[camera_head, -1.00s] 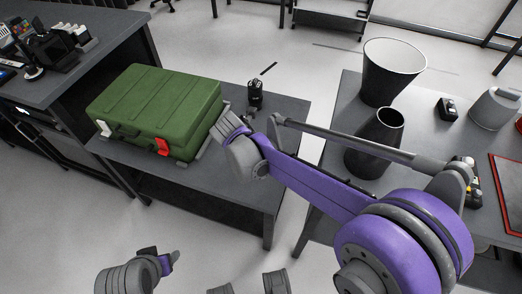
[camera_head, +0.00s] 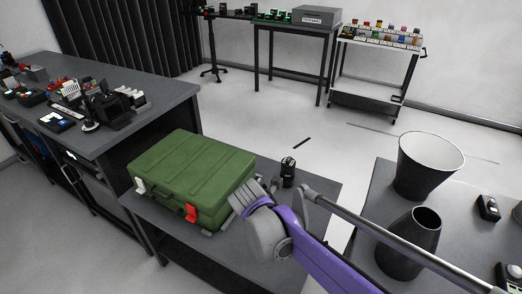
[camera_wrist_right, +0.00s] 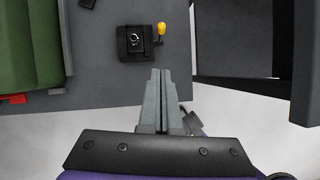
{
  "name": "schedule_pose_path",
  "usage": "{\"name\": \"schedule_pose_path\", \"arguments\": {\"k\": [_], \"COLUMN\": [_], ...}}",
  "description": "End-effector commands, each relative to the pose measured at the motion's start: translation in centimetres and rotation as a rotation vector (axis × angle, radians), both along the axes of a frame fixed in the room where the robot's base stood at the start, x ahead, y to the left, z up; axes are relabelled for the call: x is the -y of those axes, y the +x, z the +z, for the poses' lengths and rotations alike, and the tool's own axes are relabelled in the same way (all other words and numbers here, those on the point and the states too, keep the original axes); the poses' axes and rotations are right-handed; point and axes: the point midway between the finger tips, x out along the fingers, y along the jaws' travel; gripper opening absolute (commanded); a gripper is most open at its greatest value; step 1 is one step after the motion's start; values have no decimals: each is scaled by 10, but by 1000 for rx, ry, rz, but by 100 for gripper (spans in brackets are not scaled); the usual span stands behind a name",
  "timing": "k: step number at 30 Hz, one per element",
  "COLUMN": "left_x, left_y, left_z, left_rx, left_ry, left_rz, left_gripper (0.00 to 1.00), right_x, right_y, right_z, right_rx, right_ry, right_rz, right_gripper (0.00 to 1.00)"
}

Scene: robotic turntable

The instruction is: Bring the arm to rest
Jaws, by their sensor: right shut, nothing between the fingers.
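My right arm, purple and grey, reaches in from the lower right in the head view. Its gripper (camera_head: 240,197) is over the low grey table, close to the right end of the green case (camera_head: 190,165). In the right wrist view the two grey fingers of the right gripper (camera_wrist_right: 161,72) are together with nothing between them. They point towards a small black device with a yellow knob (camera_wrist_right: 135,45), which also shows in the head view (camera_head: 288,172). My left gripper is out of view.
The low table (camera_head: 320,195) has bare top around the device. At right, a grey table (camera_head: 375,185) holds a wide dark bin (camera_head: 425,165) and a dark vase-like container (camera_head: 408,245), near my forearm. A workbench (camera_head: 165,105) with equipment stands at left.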

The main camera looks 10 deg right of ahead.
Motion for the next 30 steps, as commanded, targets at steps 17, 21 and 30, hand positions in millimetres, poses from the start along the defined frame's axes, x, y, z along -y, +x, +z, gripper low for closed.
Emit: {"name": "schedule_pose_path", "arguments": {"k": [17, 21, 30], "left_x": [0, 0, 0], "left_y": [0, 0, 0], "left_z": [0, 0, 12], "left_rx": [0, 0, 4], "left_ry": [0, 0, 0], "left_rz": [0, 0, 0], "left_gripper": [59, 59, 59], "right_x": [67, 76, 82], "right_y": [-133, -172, -224], "right_z": [-11, -25, -40], "right_rx": [322, 395, 464], "right_ry": [579, 754, 1015], "right_rz": [-1212, -1614, -2244], "right_gripper": [0, 0, 0]}}
